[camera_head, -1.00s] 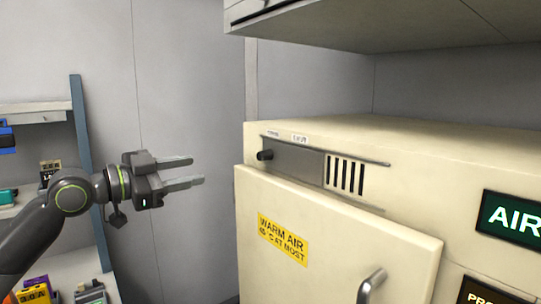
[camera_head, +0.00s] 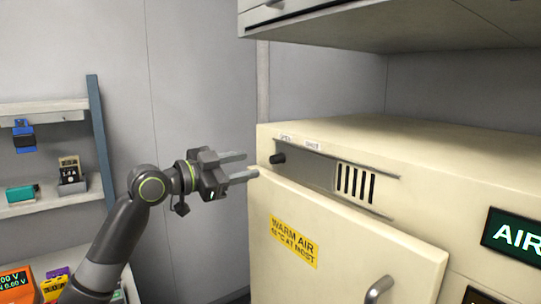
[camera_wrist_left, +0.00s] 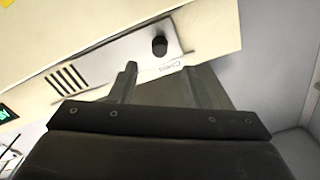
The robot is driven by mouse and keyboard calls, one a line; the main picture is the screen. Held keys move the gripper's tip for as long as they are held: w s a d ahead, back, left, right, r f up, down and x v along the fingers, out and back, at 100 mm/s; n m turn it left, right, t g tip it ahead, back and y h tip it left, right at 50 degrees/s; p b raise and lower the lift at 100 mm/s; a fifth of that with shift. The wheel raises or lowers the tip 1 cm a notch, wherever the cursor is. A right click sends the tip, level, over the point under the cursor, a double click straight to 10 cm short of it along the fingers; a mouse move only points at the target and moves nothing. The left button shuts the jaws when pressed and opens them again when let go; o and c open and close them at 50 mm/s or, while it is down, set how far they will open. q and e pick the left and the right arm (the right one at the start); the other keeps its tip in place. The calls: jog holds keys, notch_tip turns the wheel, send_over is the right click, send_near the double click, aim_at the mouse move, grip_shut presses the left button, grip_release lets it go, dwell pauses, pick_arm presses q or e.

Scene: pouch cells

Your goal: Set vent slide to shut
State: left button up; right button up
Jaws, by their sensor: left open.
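The vent slide (camera_head: 309,169) is a grey metal plate with a black knob (camera_head: 277,158) at its left end, set in the front of a cream cabinet above its door. The labels OPEN (camera_head: 286,138) and SHUT (camera_head: 313,145) sit above it. The knob is at the left, below OPEN, and dark vent slots (camera_head: 355,183) show to the right of the plate. My left gripper (camera_head: 241,166) is open and empty, just left of the knob and apart from it. In the left wrist view the knob (camera_wrist_left: 160,46) lies ahead of the parted fingers (camera_wrist_left: 158,82). My right gripper is not in view.
The cabinet door (camera_head: 340,245) has a yellow WARM AIR label and a handle (camera_head: 379,290). An overhead cabinet (camera_head: 400,35) hangs above. A shelf (camera_head: 45,205) with small devices stands at the left.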

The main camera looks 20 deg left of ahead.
aim_at(272, 160)
pick_arm(q)
jog(key=p+x, duration=0.2)
jog(key=x, duration=0.5)
jog(key=shift+w+d, duration=0.3)
grip_shut()
